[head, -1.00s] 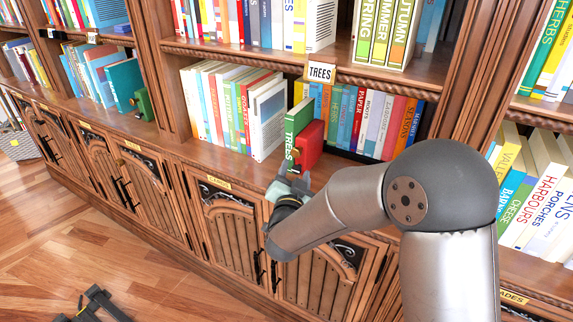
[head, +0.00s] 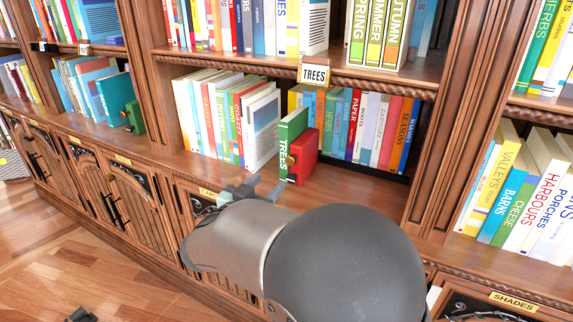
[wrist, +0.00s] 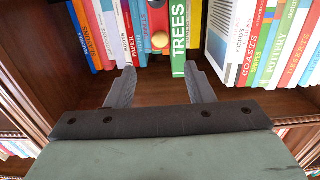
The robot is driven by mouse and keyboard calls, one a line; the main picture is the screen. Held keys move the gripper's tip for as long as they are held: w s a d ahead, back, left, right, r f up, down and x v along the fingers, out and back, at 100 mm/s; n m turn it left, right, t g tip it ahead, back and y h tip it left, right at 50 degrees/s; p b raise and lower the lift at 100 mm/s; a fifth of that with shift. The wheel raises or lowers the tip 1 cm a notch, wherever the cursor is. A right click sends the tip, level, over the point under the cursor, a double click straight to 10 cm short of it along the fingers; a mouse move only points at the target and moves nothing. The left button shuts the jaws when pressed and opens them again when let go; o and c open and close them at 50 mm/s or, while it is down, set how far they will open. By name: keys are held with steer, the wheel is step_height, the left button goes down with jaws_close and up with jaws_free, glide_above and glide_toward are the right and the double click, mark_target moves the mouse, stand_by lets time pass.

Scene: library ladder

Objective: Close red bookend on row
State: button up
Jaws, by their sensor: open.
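The red bookend (head: 304,157) stands upright on the middle shelf, against the right side of the green TREES book (head: 291,140). In the wrist view the red bookend (wrist: 158,18) shows a round yellow knob and is left of the green book (wrist: 179,38). The row of books behind (head: 370,128) stands further back on the same shelf. My gripper (head: 245,188) is in front of the shelf edge, left of and below the bookend. In the wrist view my gripper (wrist: 161,88) is open and empty, its fingers apart from bookend and book.
White-edged books (head: 262,130) stand just left of the green book. The shelf right of the bookend (head: 350,195) is bare in front of the back row. Wooden uprights (head: 425,175) bound the bay. A green bookend (head: 134,117) stands in the left bay.

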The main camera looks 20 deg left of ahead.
mark_target(289, 161)
steer(key=w, duration=0.3)
steer(key=w+d, duration=0.1)
steer(key=w, duration=0.6)
steer(key=shift+w+d, duration=0.35)
